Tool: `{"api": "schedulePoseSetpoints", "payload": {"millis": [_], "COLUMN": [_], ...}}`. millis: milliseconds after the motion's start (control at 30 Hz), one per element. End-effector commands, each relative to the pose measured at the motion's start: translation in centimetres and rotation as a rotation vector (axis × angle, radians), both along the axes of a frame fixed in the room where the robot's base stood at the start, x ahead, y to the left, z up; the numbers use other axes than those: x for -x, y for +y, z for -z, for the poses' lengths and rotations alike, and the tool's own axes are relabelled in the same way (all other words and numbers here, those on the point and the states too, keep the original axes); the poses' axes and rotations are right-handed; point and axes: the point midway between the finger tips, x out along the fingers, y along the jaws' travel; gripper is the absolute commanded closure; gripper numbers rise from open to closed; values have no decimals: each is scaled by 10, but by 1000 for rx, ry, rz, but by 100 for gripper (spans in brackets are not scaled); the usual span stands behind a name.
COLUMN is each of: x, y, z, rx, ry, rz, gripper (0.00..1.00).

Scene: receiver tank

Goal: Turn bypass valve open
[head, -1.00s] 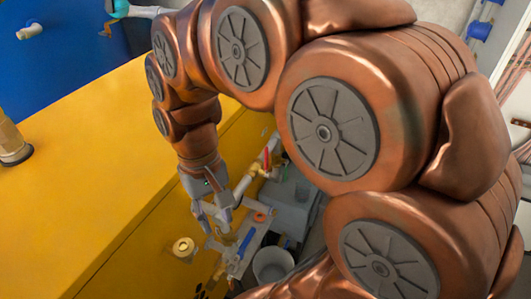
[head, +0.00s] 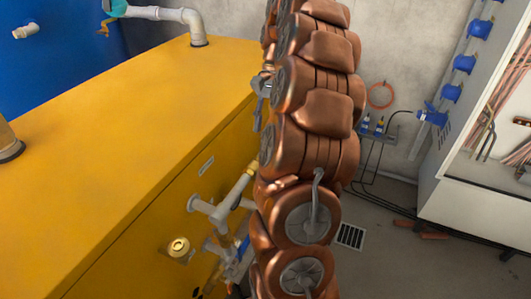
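The yellow tank (head: 120,130) fills the left and middle of the head view. Grey pipework (head: 225,205) runs along its right side, with a brass-coloured fitting near its upper end. A blue lever (head: 243,246) sits low on this pipework, partly behind my arm. I cannot tell which part is the bypass valve; no label is readable. My gripper (head: 259,112) seems to be the grey part by the tank's far right edge, above the pipework and apart from the blue lever. My arm hides most of it, so its fingers are unclear.
A round brass port (head: 178,247) is on the tank's side. A floor drain (head: 350,236) and open floor lie to the right. A white cabinet (head: 470,205) with copper pipes stands further right. Blue valves (head: 463,64) line the wall there.

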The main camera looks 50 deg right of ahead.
Motion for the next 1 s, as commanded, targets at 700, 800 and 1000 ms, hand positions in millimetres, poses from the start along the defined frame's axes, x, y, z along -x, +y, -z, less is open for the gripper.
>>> {"api": "schedulePoseSetpoints", "payload": {"millis": [700, 800, 1000], "x": [9, 9, 11], "y": [3, 6, 12], "z": [42, 51, 67], "rx": [-8, -5, -5], "ry": [12, 10, 11], "rz": [44, 44, 44], "gripper": [67, 67, 67]}}
